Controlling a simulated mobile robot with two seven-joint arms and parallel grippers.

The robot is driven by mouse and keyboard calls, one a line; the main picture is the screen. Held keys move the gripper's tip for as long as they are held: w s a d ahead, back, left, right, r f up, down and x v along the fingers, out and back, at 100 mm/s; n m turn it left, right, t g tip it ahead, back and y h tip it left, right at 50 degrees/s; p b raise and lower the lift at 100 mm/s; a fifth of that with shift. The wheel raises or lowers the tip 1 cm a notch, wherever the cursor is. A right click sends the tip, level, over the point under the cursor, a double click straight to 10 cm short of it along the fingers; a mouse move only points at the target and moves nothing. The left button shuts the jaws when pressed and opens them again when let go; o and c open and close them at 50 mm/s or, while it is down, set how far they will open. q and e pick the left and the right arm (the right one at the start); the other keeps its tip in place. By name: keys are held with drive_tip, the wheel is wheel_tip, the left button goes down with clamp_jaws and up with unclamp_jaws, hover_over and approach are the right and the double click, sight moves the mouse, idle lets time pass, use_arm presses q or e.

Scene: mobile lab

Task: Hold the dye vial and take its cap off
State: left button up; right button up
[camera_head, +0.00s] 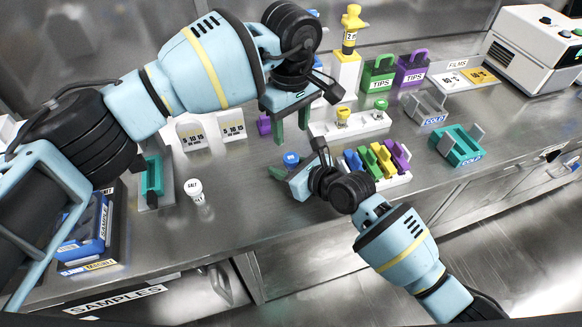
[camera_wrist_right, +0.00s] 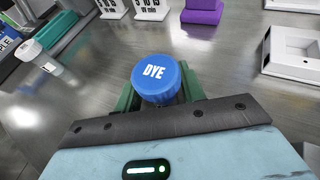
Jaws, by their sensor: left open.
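The dye vial shows its blue cap (camera_head: 291,159), which sits on top. In the right wrist view the cap (camera_wrist_right: 156,78), marked DYE, is seen from above between the green fingers; the vial body is hidden below it. My right gripper (camera_head: 284,173) is shut on the vial low over the counter. My left gripper (camera_head: 290,122) is open and empty, fingers pointing down, a little above the cap and apart from it.
A rack with coloured clips (camera_head: 395,183) lies right of my right gripper. A white holder (camera_head: 372,127) with yellow and green pieces stands behind. Bare counter (camera_head: 245,205) lies in front.

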sight(290, 158)
clamp_jaws()
use_arm(q)
drive_tip(key=shift+s+a, duration=0.1)
drive_tip(key=shift+s, duration=0.05)
drive_tip(key=shift+f, duration=4)
